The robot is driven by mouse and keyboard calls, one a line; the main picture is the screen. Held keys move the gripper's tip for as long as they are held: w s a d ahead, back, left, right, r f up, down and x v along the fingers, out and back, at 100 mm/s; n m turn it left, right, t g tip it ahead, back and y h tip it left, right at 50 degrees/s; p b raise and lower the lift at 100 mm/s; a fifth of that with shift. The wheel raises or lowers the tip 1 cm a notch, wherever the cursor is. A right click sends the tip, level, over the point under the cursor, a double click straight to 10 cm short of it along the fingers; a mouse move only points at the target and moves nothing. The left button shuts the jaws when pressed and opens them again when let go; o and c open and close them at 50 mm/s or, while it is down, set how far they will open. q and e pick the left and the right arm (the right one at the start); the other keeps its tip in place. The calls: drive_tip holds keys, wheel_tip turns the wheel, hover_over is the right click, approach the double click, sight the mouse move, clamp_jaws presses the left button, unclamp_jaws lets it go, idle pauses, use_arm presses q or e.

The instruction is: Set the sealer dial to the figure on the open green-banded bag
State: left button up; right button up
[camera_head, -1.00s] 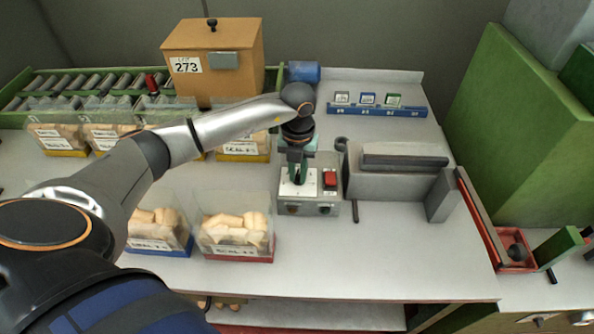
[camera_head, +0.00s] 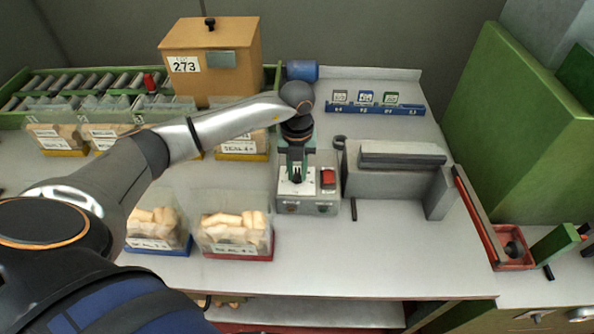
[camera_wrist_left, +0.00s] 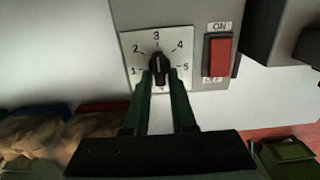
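The sealer dial, a black knob (camera_wrist_left: 159,66) on a white plate with figures 1 to 5, shows in the left wrist view. Its bar stands about upright, roughly towards the 3. My left gripper (camera_wrist_left: 160,76) has its green fingers on either side of the knob's lower part, with small gaps showing; it looks open. In the head view my left gripper (camera_head: 296,166) is over the sealer's control box (camera_head: 310,207). A green-banded bag cannot be made out in these frames. My right gripper is out of view.
A red switch (camera_wrist_left: 217,57) marked ON sits right of the dial. The grey sealer body (camera_head: 390,185) stands to the right. A blue rack (camera_head: 375,108) with cards is behind.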

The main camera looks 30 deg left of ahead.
sight(297, 176)
use_arm(q)
drive_tip(key=o, duration=0.3)
wheel_tip(297, 176, up, 12)
drive_tip(key=shift+r+b, duration=0.25)
drive_tip(key=shift+b, duration=0.35)
drive_tip(key=shift+s, duration=0.1)
idle(0.4)
